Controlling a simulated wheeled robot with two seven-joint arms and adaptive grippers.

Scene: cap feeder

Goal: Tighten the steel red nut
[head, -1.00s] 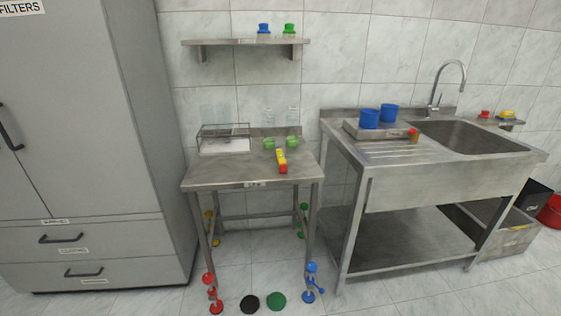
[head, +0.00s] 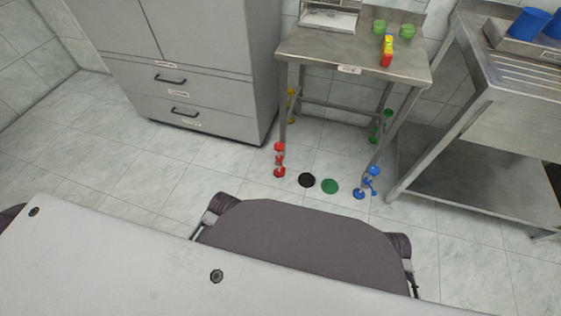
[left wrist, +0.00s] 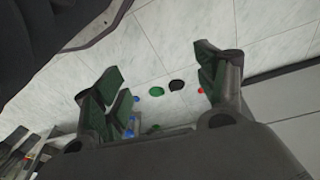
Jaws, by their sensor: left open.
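The red nut (head: 280,161) is around the lower part of the table's front left leg, between a red piece above it and a red foot on the floor. All are small in the head view, and I cannot tell how tight the nut is. In the left wrist view my left gripper (left wrist: 163,76) is open and empty, high above the floor. A small red spot (left wrist: 200,91) shows beside its right finger, partly hidden; I cannot tell which red part it is. My right gripper is in neither view.
A black disc (head: 307,180) and a green disc (head: 330,186) lie on the floor between the front legs of the steel table (head: 340,62). Blue parts (head: 372,172) are on the front right leg. A grey cabinet (head: 215,80) stands left, a sink bench (head: 500,125) right.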

